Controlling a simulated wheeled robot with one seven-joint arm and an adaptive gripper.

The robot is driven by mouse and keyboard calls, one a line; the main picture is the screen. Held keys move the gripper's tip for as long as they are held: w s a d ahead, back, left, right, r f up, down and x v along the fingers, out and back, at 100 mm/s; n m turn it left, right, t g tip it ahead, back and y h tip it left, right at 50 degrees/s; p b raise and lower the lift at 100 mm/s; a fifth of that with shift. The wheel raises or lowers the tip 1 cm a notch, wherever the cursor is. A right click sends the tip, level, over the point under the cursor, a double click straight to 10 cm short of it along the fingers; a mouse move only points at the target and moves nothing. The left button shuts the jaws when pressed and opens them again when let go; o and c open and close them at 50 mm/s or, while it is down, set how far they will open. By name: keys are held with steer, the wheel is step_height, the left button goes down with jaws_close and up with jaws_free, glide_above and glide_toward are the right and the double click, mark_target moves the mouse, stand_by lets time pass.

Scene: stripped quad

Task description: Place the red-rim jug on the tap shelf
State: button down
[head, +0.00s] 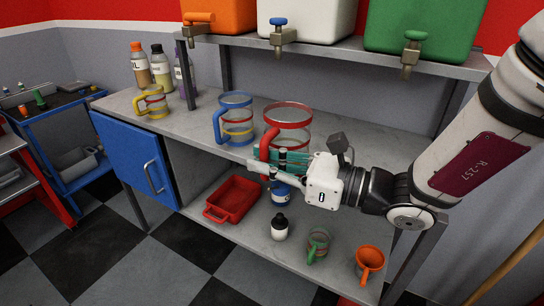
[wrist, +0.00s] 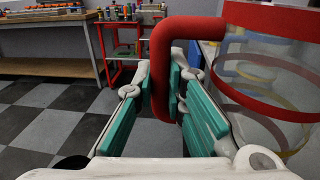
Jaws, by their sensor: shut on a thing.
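The red-rim jug (head: 288,123) is clear with a red rim, a red handle and coloured bands. In the head view it is upright at the front edge of the grey worktop (head: 185,135); I cannot tell whether its base touches. My gripper (head: 268,163) is shut on its red handle. In the wrist view the teal pads of my gripper (wrist: 163,95) close on both sides of the red handle (wrist: 160,50), with the jug's clear wall at right. The shelf (head: 345,52) behind and above carries orange, white and green tanks with taps.
A blue-rim jug (head: 235,118) stands close left of the red-rim jug, and a yellow-rim jug (head: 151,102) farther left near several bottles. The taps (head: 283,35) overhang the worktop. Below are a red tray (head: 232,201), a green jug (head: 318,243) and an orange funnel (head: 369,260).

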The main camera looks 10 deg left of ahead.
steer(key=w+a+f+b, duration=0.2)
steer(key=w+a, duration=0.1)
steer(key=w, duration=0.4)
steer(key=w+a+f+b, duration=0.1)
steer(key=w+a+f, duration=0.2)
steer(key=w, duration=0.5)
steer(key=shift+b, duration=0.4)
steer(key=shift+a+f, duration=0.1)
steer(key=shift+f, duration=0.1)
steer(key=c, duration=1.6)
jaws_free()
steer(key=shift+f, duration=0.1)
steer(key=shift+c, duration=0.2)
steer(key=p+v, duration=0.1)
steer(key=v, duration=1.1)
steer(key=shift+p, duration=0.4)
steer(key=shift+s, duration=0.1)
